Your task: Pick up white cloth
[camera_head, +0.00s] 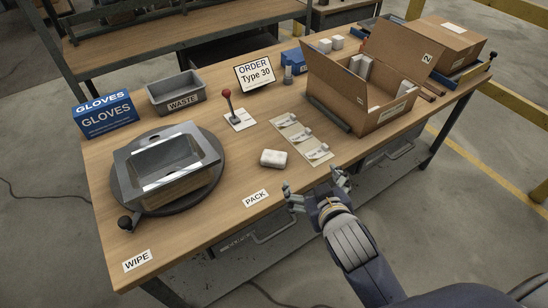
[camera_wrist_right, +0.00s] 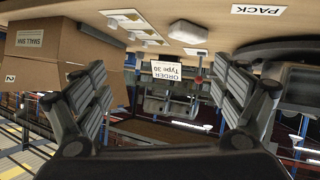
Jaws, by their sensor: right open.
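The white cloth (camera_head: 274,158) is a small folded bundle lying on the wooden table, near the front edge and behind the PACK label. It also shows at the top of the right wrist view (camera_wrist_right: 187,30), which looks upside down. My right gripper (camera_head: 315,184) is at the table's front edge, to the right of and nearer than the cloth. Its fingers are spread wide with nothing between them, as the right wrist view (camera_wrist_right: 160,80) also shows. The cloth is apart from the fingers. My left gripper is in neither view.
A mat (camera_head: 290,127) with several small white parts lies behind the cloth. An open cardboard box (camera_head: 395,117) stands to the right. A sink on a round turntable (camera_head: 217,184) is at left. A red-knobbed lever (camera_head: 228,104) stands behind. Bare tabletop surrounds the cloth.

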